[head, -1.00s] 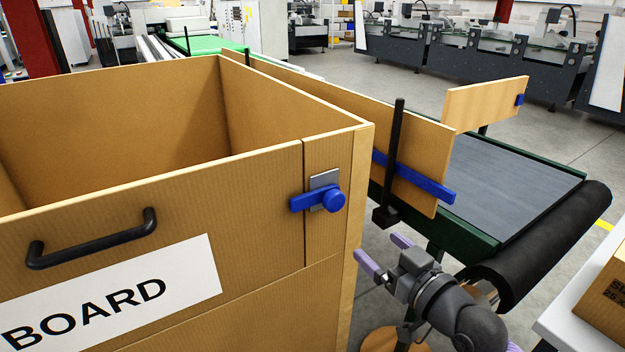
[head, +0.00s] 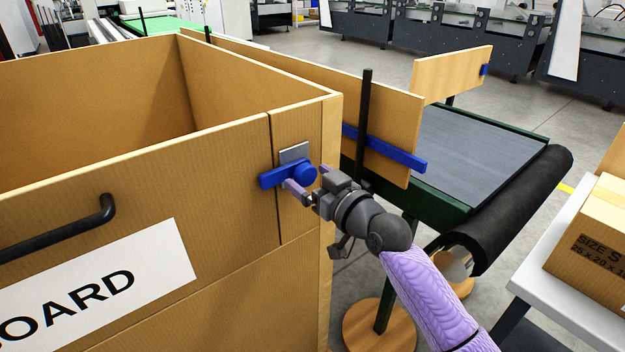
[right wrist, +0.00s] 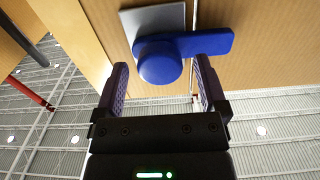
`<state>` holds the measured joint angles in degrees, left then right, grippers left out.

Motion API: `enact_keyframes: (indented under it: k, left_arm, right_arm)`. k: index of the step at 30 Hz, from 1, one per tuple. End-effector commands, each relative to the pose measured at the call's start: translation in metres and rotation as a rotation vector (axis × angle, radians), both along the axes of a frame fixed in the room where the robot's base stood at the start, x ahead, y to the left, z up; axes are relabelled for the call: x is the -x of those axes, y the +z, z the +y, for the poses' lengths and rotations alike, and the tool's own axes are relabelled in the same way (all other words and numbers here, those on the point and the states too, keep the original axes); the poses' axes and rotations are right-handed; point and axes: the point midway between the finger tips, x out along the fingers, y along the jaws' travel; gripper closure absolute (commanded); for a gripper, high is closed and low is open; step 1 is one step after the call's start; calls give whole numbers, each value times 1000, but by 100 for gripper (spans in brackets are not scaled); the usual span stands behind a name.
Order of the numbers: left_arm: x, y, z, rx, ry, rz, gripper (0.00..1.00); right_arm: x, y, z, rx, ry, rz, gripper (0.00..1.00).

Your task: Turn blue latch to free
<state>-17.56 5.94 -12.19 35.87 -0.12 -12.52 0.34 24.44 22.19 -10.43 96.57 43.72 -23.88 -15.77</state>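The blue latch (head: 285,175) is on the front face of the large cardboard-coloured box (head: 222,153), near its right corner. It has a round knob and a flat bar reaching left across the panel seam, over a grey plate (head: 293,153). My right gripper (head: 307,182) is at the latch with its fingers apart. In the right wrist view, the latch (right wrist: 160,62) lies just ahead of the fingertips (right wrist: 160,75), with the knob between their lines and the bar reaching past one finger. I cannot tell whether a finger touches it. My left gripper is not in view.
A black handle (head: 60,235) and a white label (head: 110,290) are on the box front. A conveyor (head: 470,150) with a black roller (head: 520,210) and a black post (head: 365,130) stand to the right. A carton (head: 590,235) sits on a white table at far right.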

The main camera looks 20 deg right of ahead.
Motion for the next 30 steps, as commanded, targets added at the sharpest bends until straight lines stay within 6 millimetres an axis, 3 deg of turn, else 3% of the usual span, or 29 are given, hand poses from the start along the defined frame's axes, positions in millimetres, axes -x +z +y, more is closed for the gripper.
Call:
enact_keyframes:
  k: [1,2,12,30]
  left_arm:
    - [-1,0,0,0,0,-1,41]
    - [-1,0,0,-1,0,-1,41]
    - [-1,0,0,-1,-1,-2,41]
    - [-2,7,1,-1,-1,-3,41]
  right_arm:
    - [0,0,0,0,0,0,21]
    - [0,0,0,0,0,0,28]
    - [0,0,0,0,-1,0,100]
    - [0,2,-1,-80,-2,29,100]
